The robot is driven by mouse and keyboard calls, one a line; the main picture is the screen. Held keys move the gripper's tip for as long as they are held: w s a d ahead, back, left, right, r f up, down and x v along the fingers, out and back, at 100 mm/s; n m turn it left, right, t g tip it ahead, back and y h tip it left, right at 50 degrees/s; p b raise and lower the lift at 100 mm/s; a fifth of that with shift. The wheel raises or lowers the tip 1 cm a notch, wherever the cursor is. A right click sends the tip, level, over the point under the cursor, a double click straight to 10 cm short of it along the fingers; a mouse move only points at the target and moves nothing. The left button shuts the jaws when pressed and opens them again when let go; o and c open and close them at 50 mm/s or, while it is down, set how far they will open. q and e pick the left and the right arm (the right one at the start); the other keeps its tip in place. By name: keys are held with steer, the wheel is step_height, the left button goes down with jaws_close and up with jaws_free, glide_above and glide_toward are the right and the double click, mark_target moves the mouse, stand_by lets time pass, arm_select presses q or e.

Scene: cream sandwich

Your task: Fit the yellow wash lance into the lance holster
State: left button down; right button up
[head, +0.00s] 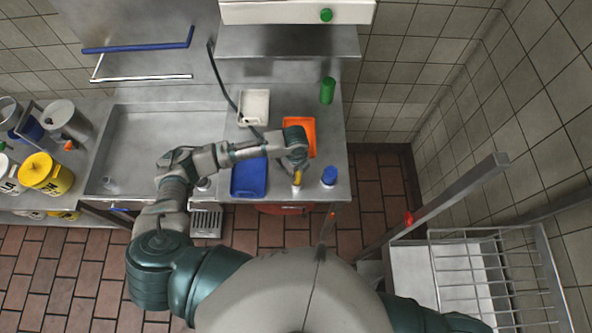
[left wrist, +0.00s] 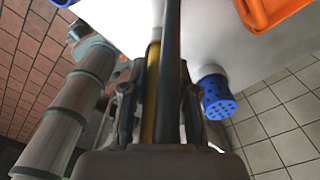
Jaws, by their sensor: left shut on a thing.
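The yellow wash lance shows as a short yellow piece (head: 297,178) at my left gripper (head: 296,171), near the front edge of the steel counter. In the left wrist view the yellow lance (left wrist: 150,105) runs between the fingers of my left gripper (left wrist: 155,80), which is shut on it. A dark hose or rod (left wrist: 170,70) passes along it. A blue cup-like piece (head: 329,176) stands just right of the gripper; in the left wrist view a blue perforated piece (left wrist: 217,96) is apart from the fingers. I cannot tell which piece is the lance holster. My right gripper is out of view.
An orange tray (head: 311,126), a blue tray (head: 249,179) and a white tray (head: 254,106) lie on the counter. A green cylinder (head: 327,90) stands at the back right. A sink (head: 130,140) is left. A wire rack (head: 480,265) stands at the lower right.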

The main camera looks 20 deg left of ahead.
arm_select(q)
steer(key=c, duration=0.8)
jaws_free()
step_height(320, 180, up, 12)
steer(key=shift+f, duration=0.1)
